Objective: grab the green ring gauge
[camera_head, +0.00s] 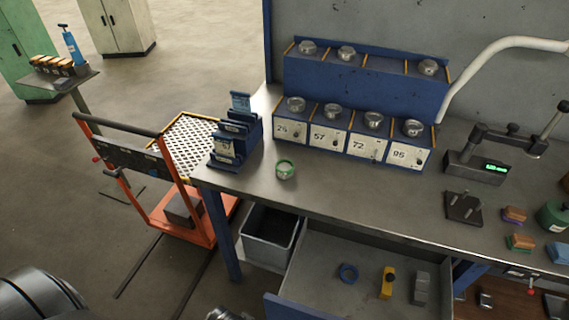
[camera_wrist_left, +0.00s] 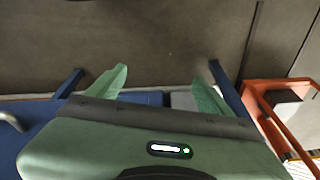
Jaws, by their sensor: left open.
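The green ring gauge (camera_head: 286,169) lies on the grey workbench (camera_head: 330,190), near its front edge toward the left end, in the head view. It has a green outer band and a pale centre. My left gripper (camera_wrist_left: 160,78) shows in the left wrist view with its two green fingers spread wide apart, open and empty. The floor and blue structure are in that view, and the ring gauge is not. The left fingers cannot be made out in the head view. My right gripper is in neither view.
A blue slotted rack (camera_head: 236,142) stands left of the ring, and blue numbered bins (camera_head: 350,142) stand behind it. An open drawer (camera_head: 330,270) below holds a blue ring (camera_head: 348,272) and other parts. An orange cart (camera_head: 180,215) stands left. Bench top right of the ring is clear.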

